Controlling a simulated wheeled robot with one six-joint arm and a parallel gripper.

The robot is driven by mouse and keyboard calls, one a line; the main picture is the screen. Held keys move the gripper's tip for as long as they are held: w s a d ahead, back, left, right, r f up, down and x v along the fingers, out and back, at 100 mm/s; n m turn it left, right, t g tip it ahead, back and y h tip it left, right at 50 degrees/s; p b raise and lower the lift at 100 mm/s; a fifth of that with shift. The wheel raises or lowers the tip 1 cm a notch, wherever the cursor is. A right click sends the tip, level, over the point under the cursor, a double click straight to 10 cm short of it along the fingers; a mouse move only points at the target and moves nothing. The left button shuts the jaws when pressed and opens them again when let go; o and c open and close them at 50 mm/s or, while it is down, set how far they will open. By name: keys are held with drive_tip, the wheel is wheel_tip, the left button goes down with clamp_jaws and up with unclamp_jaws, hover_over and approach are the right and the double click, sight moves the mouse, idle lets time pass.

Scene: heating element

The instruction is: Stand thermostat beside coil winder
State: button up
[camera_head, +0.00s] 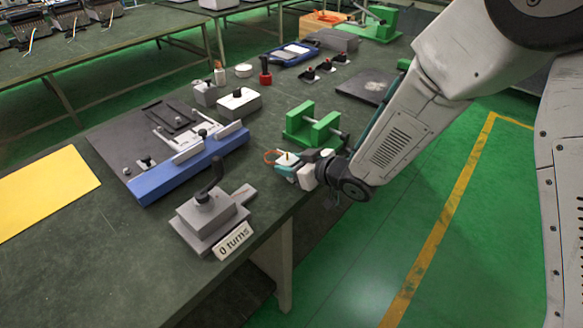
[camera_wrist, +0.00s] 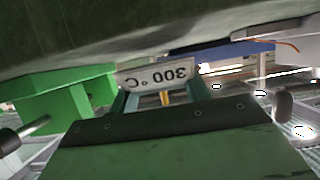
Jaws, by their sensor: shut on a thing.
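My gripper (camera_head: 287,169) is at the table's right edge, behind and to the right of the coil winder. It is shut on the thermostat (camera_head: 288,158), a small pale block with a yellow tip and an orange loop at its left. In the wrist view, the thermostat's "300 °C" label (camera_wrist: 155,75) appears upside down between the gripper's teal fingers (camera_wrist: 162,97). The fingers hide much of its body. The coil winder (camera_head: 207,214) is a grey stepped block with a dark crank and a "0 turns" plate, standing at the near table edge. The thermostat is apart from it.
A green bracket with a rod (camera_head: 298,124) stands just behind my gripper; it also shows in the wrist view (camera_wrist: 60,97). A blue bar (camera_head: 192,166) on a dark plate lies left of the winder. A yellow sheet (camera_head: 45,190) is at far left. Some table between winder and gripper is bare.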

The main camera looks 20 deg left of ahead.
drive_tip(key=shift+f, duration=0.7)
drive_tip(key=shift+f, duration=0.1)
drive_tip(key=o, duration=1)
drive_tip(key=shift+o, duration=0.2)
drive_tip(key=v, duration=1.2)
